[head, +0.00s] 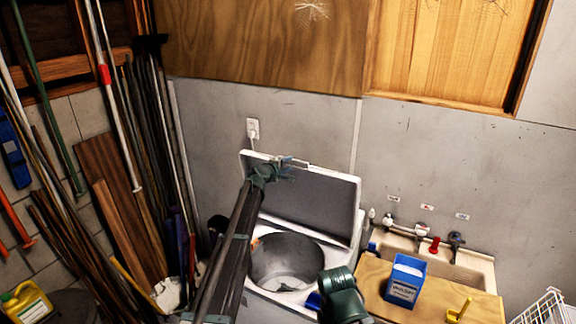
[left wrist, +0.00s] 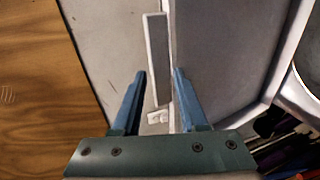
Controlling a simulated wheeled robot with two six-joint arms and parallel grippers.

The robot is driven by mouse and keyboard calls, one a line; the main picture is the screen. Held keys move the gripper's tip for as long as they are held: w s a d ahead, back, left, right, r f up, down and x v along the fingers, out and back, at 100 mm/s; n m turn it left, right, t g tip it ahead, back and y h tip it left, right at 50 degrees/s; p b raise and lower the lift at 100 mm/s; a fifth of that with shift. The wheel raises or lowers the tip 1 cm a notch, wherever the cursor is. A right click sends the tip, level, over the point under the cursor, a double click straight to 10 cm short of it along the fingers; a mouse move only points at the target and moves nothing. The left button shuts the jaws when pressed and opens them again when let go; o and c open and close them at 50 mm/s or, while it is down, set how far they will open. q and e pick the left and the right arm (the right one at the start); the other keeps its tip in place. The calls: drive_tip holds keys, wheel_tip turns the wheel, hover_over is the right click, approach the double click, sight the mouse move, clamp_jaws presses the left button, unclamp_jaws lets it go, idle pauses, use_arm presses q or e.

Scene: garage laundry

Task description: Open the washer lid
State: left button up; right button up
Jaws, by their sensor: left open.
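The white washer (head: 258,300) stands against the grey wall, its round drum (head: 285,262) exposed. Its lid (head: 315,200), white-rimmed with a grey inner face, is raised and tilted up near the wall. The lid also fills the middle right of the left wrist view (left wrist: 225,50). My left gripper (head: 284,168) is at the lid's top edge, open. In the left wrist view its blue fingers (left wrist: 159,75) stand apart, with a white strip along the lid's edge (left wrist: 156,50) between them in the picture. Contact cannot be told. My right gripper is not visible.
Right of the washer is a sink (head: 455,268) with a wooden board (head: 440,305) holding a blue box (head: 405,280) and a yellow object (head: 459,310). Poles and planks (head: 125,190) lean at the left. A yellow jug (head: 27,303) is lower left.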

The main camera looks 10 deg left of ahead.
use_arm(q)
drive_tip(key=p+v, duration=0.3)
drive_tip(key=v, duration=1)
drive_tip(key=shift+s, duration=0.2)
drive_tip(key=shift+r, duration=0.1)
